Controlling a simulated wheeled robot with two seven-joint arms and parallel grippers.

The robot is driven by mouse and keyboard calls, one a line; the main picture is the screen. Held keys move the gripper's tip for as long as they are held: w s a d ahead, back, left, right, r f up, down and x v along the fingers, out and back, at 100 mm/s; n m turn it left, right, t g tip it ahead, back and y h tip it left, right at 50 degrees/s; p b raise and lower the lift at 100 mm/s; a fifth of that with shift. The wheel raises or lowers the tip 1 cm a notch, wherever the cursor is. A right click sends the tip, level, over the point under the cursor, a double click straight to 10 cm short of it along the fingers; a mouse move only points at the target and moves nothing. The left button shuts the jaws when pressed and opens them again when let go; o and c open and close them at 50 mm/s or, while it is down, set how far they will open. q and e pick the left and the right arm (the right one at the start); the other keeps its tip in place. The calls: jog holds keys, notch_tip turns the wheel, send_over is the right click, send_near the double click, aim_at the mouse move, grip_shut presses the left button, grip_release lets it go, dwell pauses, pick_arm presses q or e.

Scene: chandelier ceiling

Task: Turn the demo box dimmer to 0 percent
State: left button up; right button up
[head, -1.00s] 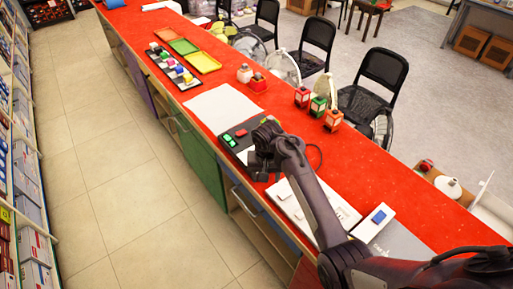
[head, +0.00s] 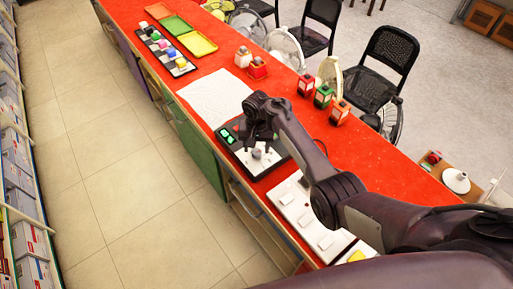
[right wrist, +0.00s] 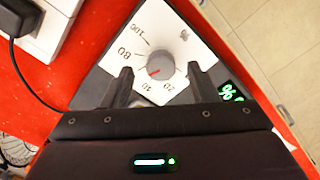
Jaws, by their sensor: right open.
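The demo box (head: 283,152) is a black panel on the red counter, with green-lit digits (head: 229,135) at its left end. Its dimmer is a grey round knob (right wrist: 160,66) on a white dial plate (right wrist: 170,25) with printed percent numbers. A red mark on the knob points down-left in the right wrist view, toward the lower numbers. My right gripper (right wrist: 160,72) is open, with one fingertip on each side of the knob and visible gaps between. In the head view the right gripper (head: 258,138) is over the box. The green display (right wrist: 230,92) is partly hidden. My left gripper is out of view.
White switch panels (head: 305,215) lie right of the box on the red counter (head: 380,165). A white sheet (head: 215,97) lies beyond it. Three small lanterns (head: 323,96) stand near the counter's far edge. A black cable (right wrist: 30,85) runs beside the box in the wrist view.

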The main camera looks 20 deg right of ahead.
aim_at(257, 154)
jog(key=shift+w+d+f, duration=0.1)
jog(key=shift+w+f, duration=0.15)
jog(key=shift+f, duration=1)
jog(key=c, duration=1)
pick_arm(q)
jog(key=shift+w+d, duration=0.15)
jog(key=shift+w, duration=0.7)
